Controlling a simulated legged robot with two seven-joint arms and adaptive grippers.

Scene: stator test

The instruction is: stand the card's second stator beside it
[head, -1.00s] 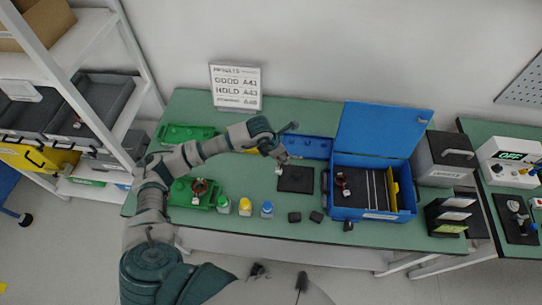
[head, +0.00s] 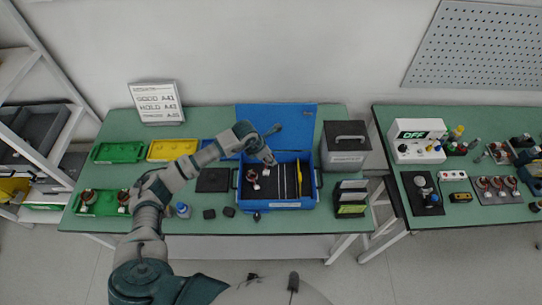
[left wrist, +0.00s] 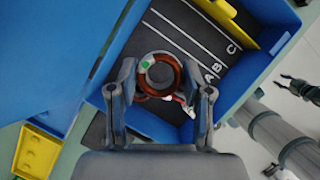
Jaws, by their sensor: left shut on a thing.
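My left gripper (head: 268,160) is over the blue case (head: 277,205), reaching down at its left part. In the left wrist view (left wrist: 165,85) its two fingers stand either side of a copper-wound ring stator (left wrist: 170,91) with a green dot; the contact itself is hard to see. In the head view a stator (head: 252,177) shows in the case's left part, close to the gripper, with a white piece beside it. The printed card (head: 157,103) stands at the back left. Two stators (head: 87,196) (head: 123,197) sit in the near green tray (head: 105,208). My right gripper is not clearly made out.
The case has thin white dividing lines lettered A, B, C and a yellow divider (left wrist: 240,30); its lid (head: 285,125) stands open behind. A dark mat (head: 212,180) left of the case is bare. A grey box (head: 345,146) and a dark card rack (head: 350,198) stand on the right.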

